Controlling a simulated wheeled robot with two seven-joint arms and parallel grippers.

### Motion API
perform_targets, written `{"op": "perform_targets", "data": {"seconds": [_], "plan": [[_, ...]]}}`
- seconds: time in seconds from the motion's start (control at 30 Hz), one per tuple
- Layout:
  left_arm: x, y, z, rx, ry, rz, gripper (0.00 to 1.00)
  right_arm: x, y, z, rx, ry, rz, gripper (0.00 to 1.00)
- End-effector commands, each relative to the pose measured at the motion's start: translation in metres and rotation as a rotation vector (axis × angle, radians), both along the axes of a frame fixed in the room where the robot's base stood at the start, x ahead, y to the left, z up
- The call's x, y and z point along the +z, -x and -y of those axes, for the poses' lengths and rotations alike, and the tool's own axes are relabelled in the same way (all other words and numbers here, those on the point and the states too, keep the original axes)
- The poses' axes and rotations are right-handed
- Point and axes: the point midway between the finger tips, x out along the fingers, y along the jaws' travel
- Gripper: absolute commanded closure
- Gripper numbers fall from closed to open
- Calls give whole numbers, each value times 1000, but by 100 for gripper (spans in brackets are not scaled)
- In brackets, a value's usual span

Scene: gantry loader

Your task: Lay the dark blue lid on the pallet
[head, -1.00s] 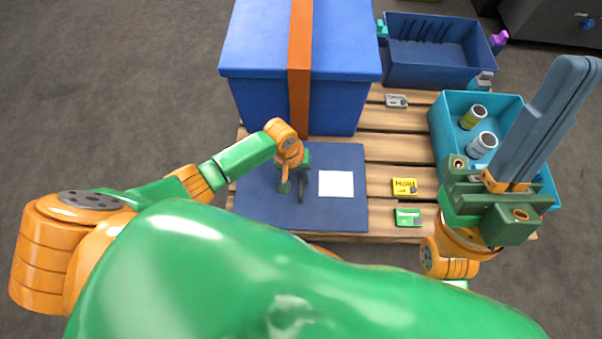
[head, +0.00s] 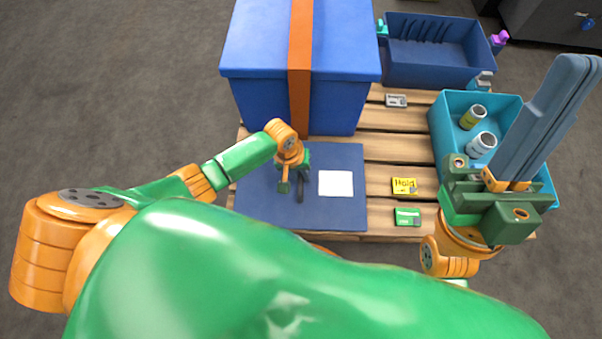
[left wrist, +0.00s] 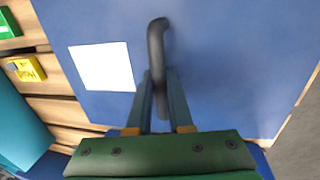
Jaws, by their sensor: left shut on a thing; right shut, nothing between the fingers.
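The dark blue lid (head: 340,217) is a flat panel with a white square label and a dark bar handle. It lies over the front left of the wooden pallet (head: 392,150), in front of the big blue box. The lid fills much of the left wrist view (left wrist: 225,60). My left gripper (head: 292,192) is above the lid, shut on its handle (left wrist: 157,50). I cannot tell whether the lid touches the pallet boards. My right gripper (head: 560,105) is shut and empty, its long fingers pointing up over the teal bin.
A blue box with an orange strap (head: 345,100) stands behind the lid. A dark blue crate (head: 430,75) is at the back. A yellow card (head: 403,186) and green card (head: 407,217) lie right of the lid.

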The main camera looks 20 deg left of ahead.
Motion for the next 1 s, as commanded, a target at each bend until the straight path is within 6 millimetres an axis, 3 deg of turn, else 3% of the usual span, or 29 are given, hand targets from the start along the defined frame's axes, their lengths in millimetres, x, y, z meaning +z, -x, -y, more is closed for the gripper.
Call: {"op": "perform_targets", "data": {"seconds": [0.2, 0.23, 0.37, 0.67, 0.9, 1.0], "plan": [[-8, 0, 0, 0, 0, 0, 100, -4, 0, 0, 0, 0, 0, 100], [-7, 0, 0, -1, 1, 0, 78, -4, 0, 0, 0, 0, 0, 100], [-7, 0, 0, -1, 0, 0, 46, -3, 0, 0, 0, 0, 0, 100], [-3, 0, -1, 0, -1, -1, 46, 1, 0, 0, 0, 0, 0, 100], [51, 3, -9, 0, 0, 0, 46, 46, 0, 0, 0, 0, 0, 100], [62, 4, -12, 0, -1, 0, 46, 54, 0, 0, 0, 0, 0, 100]]}}
